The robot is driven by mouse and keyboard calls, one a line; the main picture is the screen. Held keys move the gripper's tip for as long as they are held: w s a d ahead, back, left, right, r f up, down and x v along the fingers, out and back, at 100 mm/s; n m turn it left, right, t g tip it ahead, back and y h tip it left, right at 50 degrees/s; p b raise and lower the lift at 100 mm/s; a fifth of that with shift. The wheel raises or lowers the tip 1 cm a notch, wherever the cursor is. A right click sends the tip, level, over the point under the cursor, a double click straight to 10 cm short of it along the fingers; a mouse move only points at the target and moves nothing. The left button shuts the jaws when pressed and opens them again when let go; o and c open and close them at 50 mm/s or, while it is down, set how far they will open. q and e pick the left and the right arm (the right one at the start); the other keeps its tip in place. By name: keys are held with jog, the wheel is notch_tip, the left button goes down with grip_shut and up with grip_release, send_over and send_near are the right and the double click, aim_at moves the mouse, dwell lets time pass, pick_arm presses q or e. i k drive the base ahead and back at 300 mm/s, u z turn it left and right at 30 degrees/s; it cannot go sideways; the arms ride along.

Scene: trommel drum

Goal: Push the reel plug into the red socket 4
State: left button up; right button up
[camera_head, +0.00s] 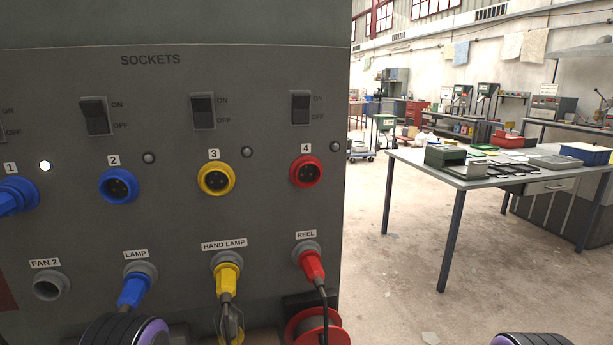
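The red reel plug (312,267) sits in the grey holder labelled REEL (306,249) on the grey panel. A dark cable hangs from it, in front of the red reel (318,328) at the bottom edge. The red socket 4 (306,171) is above the holder, round and empty, with dark contact holes showing. Neither of my grippers shows; only dark, purple-ringed parts of my arms show at the bottom edge.
Blue socket 2 (118,186) and yellow socket 3 (216,178) are empty. A blue plug (15,196) is in socket 1, beside a lit lamp (45,166). Blue lamp (134,289) and yellow hand lamp (229,279) plugs sit in holders. A table (470,182) stands right, past open floor.

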aim_at(309, 262)
jog(key=k, duration=0.5)
jog(key=z, duration=1.75)
jog(key=i, duration=1.4)
jog(key=u, duration=2.4)
